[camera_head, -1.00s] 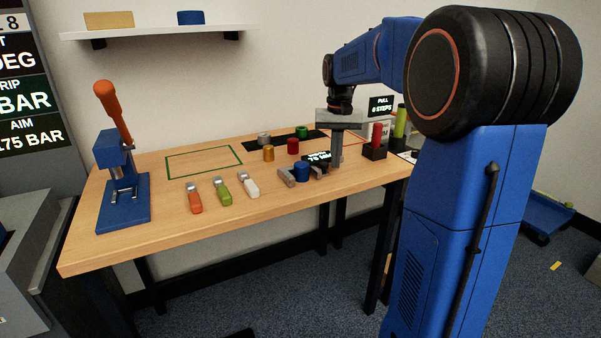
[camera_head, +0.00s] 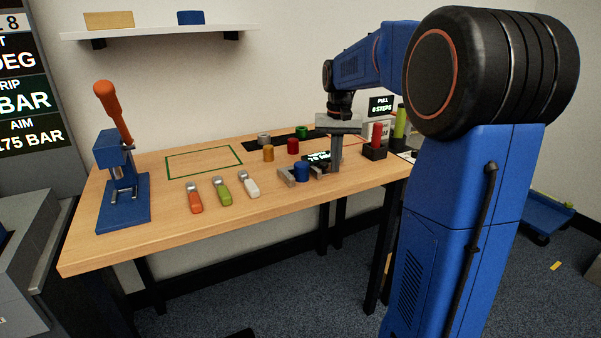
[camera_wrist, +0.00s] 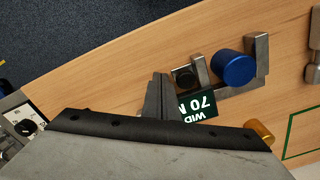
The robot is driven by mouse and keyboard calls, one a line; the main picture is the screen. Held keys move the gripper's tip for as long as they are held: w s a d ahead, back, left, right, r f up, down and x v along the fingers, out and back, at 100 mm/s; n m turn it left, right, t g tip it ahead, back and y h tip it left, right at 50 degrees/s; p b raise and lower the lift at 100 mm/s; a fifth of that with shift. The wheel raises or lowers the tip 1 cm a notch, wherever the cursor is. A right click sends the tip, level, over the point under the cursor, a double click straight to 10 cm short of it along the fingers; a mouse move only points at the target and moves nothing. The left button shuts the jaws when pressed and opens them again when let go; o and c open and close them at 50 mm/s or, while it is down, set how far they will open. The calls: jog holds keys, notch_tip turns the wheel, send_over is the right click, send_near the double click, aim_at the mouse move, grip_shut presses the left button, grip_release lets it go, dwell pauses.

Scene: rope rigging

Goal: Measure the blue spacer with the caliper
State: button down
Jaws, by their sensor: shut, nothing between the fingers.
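The blue spacer (camera_head: 302,172) stands upright on the table, between the jaws of the grey caliper (camera_head: 287,177). In the wrist view the spacer (camera_wrist: 234,68) sits between the fixed jaw (camera_wrist: 262,56) and the sliding jaw (camera_wrist: 202,72). A gap to the sliding jaw seems small; I cannot tell whether it touches. The caliper's dark display (camera_wrist: 198,105) reads a width of 70 and a partly hidden unit. My gripper (camera_head: 336,168) is shut and empty, pointing down just right of the caliper. In the wrist view its fingers (camera_wrist: 160,97) are beside the sliding jaw's outer side.
Red (camera_head: 293,146), green (camera_head: 302,132), gold (camera_head: 268,153) and grey (camera_head: 264,138) spacers stand behind the caliper. Three handled tools (camera_head: 222,191) lie to the left, near a blue lever press (camera_head: 122,185). A green outlined area (camera_head: 203,161) is empty.

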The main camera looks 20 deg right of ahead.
aim_at(327, 164)
jog(key=shift+a, duration=1.55)
jog(key=shift+d, duration=0.25)
dwell(0.8)
jog(key=shift+d, duration=0.4)
notch_tip(327, 164, up, 7)
dwell(0.9)
dwell(0.4)
